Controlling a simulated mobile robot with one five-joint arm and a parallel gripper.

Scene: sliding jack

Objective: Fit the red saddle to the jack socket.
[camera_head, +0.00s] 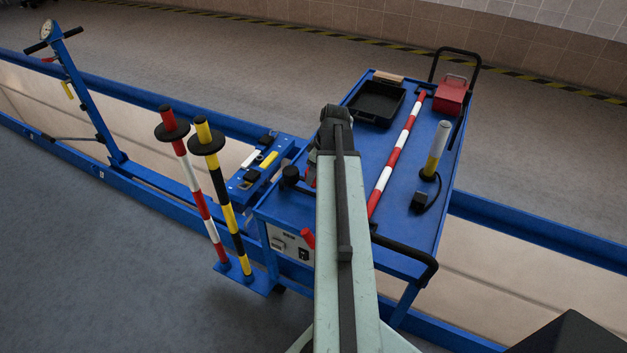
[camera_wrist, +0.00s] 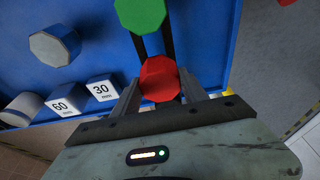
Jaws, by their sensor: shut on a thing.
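The red saddle (camera_wrist: 159,79) is a faceted red piece, seen end-on in the wrist view. My gripper (camera_wrist: 160,86) is shut on it, with a grey finger on either side. A green faceted piece (camera_wrist: 141,14) is just beyond it, with dark bars between the two. In the head view, what looks like the jack (camera_head: 262,165) is a blue beam across the pit rails, with black, white and yellow parts on it. My arm hides my gripper there. I cannot make out the socket.
A grey faceted piece (camera_wrist: 54,45) and blocks marked 60 mm (camera_wrist: 63,106) and 30 mm (camera_wrist: 101,90) are in the wrist view. In the head view, a blue trolley (camera_head: 363,180) bears a black tray (camera_head: 376,103) and a red box (camera_head: 452,95). Striped poles (camera_head: 187,180) stand left.

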